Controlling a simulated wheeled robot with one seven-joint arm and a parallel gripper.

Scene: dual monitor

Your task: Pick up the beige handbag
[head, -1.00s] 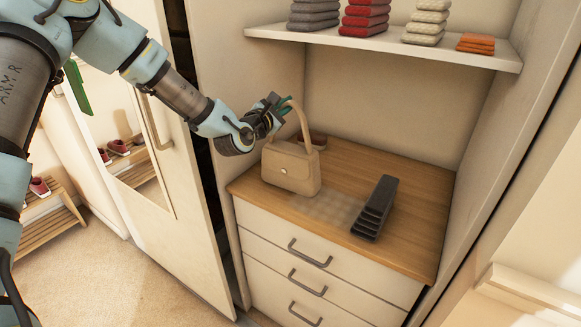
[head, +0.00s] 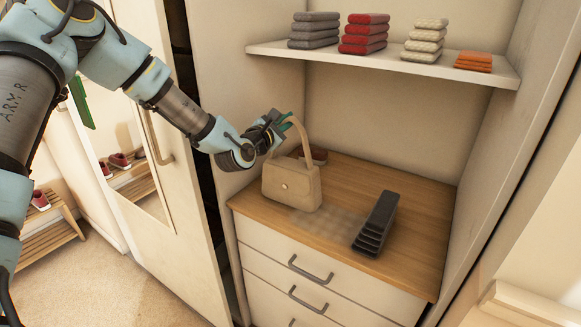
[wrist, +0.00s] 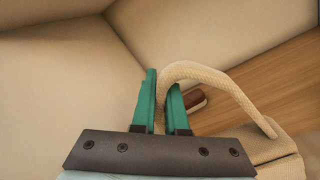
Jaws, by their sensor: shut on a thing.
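The beige handbag (head: 291,186) is upright at the left of the wooden dresser top, with its handle arching up. My gripper (head: 283,122) is at the upper left of the handle, its green fingers shut on it. In the wrist view the handle (wrist: 222,76) runs down between the fingers of my gripper (wrist: 164,90) and arches right to the bag's body (wrist: 280,157). I cannot tell whether the bag's base touches the dresser top.
A dark stepped organiser (head: 376,224) stands on the dresser top (head: 425,215) right of the bag. A reddish-brown item (head: 318,157) lies behind the bag. A shelf (head: 400,62) with folded stacks hangs above. The alcove's left wall is close to my gripper.

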